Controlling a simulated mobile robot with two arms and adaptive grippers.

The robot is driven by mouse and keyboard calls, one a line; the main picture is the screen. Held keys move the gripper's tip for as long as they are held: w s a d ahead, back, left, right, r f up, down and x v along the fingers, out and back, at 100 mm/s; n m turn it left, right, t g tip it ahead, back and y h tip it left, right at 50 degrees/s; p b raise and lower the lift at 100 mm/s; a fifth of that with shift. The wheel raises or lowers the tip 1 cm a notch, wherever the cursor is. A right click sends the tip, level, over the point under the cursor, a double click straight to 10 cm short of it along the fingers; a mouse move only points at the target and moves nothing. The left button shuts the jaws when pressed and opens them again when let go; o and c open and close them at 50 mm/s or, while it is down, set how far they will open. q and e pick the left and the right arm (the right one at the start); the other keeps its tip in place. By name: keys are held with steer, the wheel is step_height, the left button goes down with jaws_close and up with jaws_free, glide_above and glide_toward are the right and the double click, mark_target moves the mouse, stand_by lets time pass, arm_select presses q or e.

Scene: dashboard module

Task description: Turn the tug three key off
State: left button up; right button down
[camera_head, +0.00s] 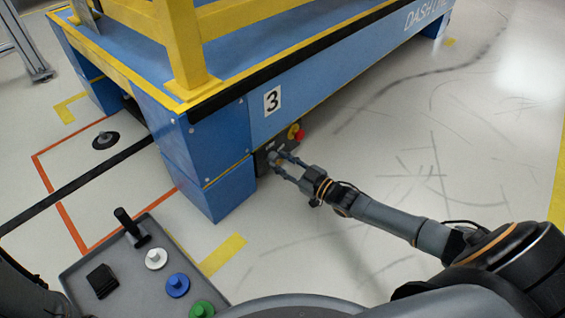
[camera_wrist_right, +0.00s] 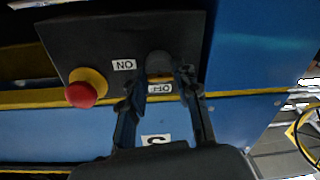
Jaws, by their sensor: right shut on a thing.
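The blue tug carries a number 3 plate (camera_head: 272,99) on its side. Below it, a dark control panel (camera_head: 262,160) shows partly behind my right gripper (camera_head: 282,161). In the right wrist view the panel (camera_wrist_right: 100,35) has an ON label (camera_wrist_right: 124,65) and an OFF label (camera_wrist_right: 160,88). A dark round key switch (camera_wrist_right: 160,64) with a brass-coloured part sits between my right fingertips. My right gripper is shut on this key; the fingers partly hide it, and its exact angle is hard to tell. My left gripper is not in view.
A red stop button (camera_head: 297,133) on a yellow base sits beside the key; it also shows in the right wrist view (camera_wrist_right: 81,94). A grey tray (camera_head: 130,262) with coloured knobs is at the lower left. The floor right of the tug is clear.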

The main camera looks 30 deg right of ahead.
steer(key=shift+r+n+p, duration=0.2)
steer(key=shift+n+p, duration=1.4)
steer(key=n+p, duration=0.1)
steer(key=n, duration=0.1)
steer(key=n+p, duration=0.1)
steer(key=n, duration=0.1)
steer(key=shift+s+a+f+n, duration=0.1)
steer(key=shift+f+n, duration=0.05)
steer(key=shift+n, duration=0.15)
steer(key=n+h+p, duration=0.1)
steer(key=n, duration=0.8)
steer(key=shift+a+f+n, duration=0.1)
steer(key=shift+f+n, duration=0.05)
steer(key=shift+n, duration=0.15)
steer(key=c, duration=1)
jaws_free()
